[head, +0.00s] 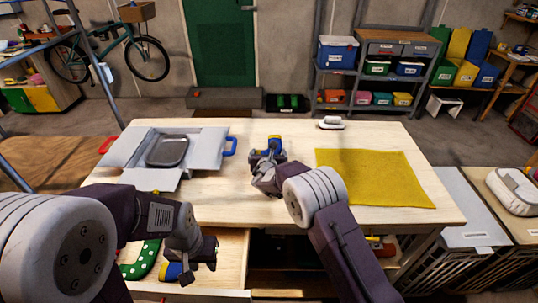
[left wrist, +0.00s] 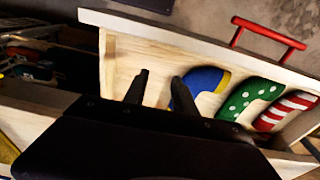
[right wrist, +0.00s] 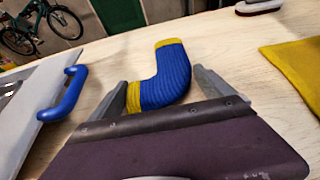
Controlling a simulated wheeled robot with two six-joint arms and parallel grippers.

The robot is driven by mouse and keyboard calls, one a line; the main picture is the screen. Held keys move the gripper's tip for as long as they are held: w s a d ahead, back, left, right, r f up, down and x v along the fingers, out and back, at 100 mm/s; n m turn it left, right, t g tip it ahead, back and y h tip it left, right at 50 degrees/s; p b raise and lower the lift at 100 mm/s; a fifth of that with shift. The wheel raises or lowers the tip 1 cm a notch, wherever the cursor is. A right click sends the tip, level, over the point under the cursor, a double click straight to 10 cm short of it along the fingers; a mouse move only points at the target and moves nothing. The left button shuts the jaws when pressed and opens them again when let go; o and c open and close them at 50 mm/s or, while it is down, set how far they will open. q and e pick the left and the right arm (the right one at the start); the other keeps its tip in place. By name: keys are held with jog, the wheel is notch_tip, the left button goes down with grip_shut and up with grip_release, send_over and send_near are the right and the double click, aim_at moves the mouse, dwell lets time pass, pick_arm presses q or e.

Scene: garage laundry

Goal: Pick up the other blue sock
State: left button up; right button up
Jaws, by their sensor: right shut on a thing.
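One blue sock with yellow ends (right wrist: 167,80) is between the fingers of my right gripper (right wrist: 160,90), which is shut on it at the table top; its blue and yellow also show in the head view (head: 275,142). The other blue sock (left wrist: 208,85) lies in the open drawer (head: 232,262), beside a green dotted sock (left wrist: 248,98). It shows partly in the head view (head: 173,270). My left gripper (left wrist: 160,92) is open and empty over the drawer, with its right finger close to this blue sock. I cannot tell whether they touch.
A red-and-white striped sock (left wrist: 287,110) lies at the drawer's end, near a red handle (left wrist: 268,35). On the table are a grey folding board with a blue handle (head: 230,146), a yellow cloth (head: 375,178) and a white iron-like item (head: 331,123). Bare wood lies between them.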

notch_tip(320, 180, up, 4)
jog(key=shift+f, duration=0.1)
pick_arm(q)
notch_tip(320, 180, down, 2)
jog(key=shift+f+b, duration=0.1)
jog(key=shift+b, duration=1)
pick_arm(e)
jog(key=s+d+r, duration=0.6)
jog(key=s, duration=0.3)
jog(key=shift+s+d+r, duration=0.2)
jog(key=shift+s+d, duration=0.15)
